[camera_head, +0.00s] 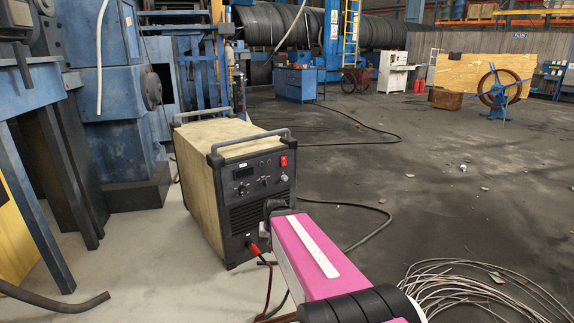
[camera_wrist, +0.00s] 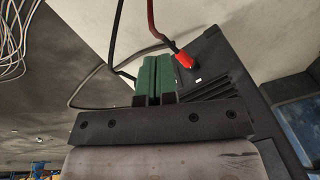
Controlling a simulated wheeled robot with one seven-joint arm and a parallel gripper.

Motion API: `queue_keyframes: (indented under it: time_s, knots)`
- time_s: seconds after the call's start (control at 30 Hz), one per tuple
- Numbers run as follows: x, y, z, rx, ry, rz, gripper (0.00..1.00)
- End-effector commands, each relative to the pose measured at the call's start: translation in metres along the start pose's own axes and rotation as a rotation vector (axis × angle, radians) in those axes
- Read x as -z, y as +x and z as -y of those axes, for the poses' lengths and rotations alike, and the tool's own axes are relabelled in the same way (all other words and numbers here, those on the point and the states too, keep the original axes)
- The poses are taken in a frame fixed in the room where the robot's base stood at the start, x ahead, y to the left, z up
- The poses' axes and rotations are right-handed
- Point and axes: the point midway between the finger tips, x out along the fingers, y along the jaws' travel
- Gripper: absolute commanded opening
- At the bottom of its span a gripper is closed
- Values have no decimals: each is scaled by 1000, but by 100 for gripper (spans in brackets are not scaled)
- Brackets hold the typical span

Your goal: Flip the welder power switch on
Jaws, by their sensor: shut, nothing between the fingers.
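The welder (camera_head: 200,160) is a beige box with a black front panel, standing on the floor in the head view. Its red power switch (camera_head: 284,161) sits at the upper right of the panel; whether it is on or off is too small to tell. My pink arm reaches toward the panel's lower right. In the wrist view my gripper (camera_wrist: 155,75) has green fingers held together, empty. The welder's black front (camera_wrist: 215,70) lies beside and beyond them, with a red cable plug (camera_wrist: 184,59). The switch is not visible in the wrist view.
Cables run from the welder's lower front across the floor. A coil of wire (camera_head: 480,290) lies at the lower right. Blue machinery (camera_head: 105,90) stands close on the left. The floor right of the welder is mostly open, with small debris.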

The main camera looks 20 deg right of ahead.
Motion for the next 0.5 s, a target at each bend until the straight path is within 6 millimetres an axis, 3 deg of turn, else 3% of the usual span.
queue_keyframes:
  time_s: [0.03, 0.1, 0.27, 0.5]
  knots:
    - [22, -10, -5, 35, 62, -36, 0]
    - [47, -25, -10, 88, 153, -82, 0]
    - [102, -66, -28, 215, 355, -185, 0]
    - [177, -141, -68, 422, 645, -326, 0]
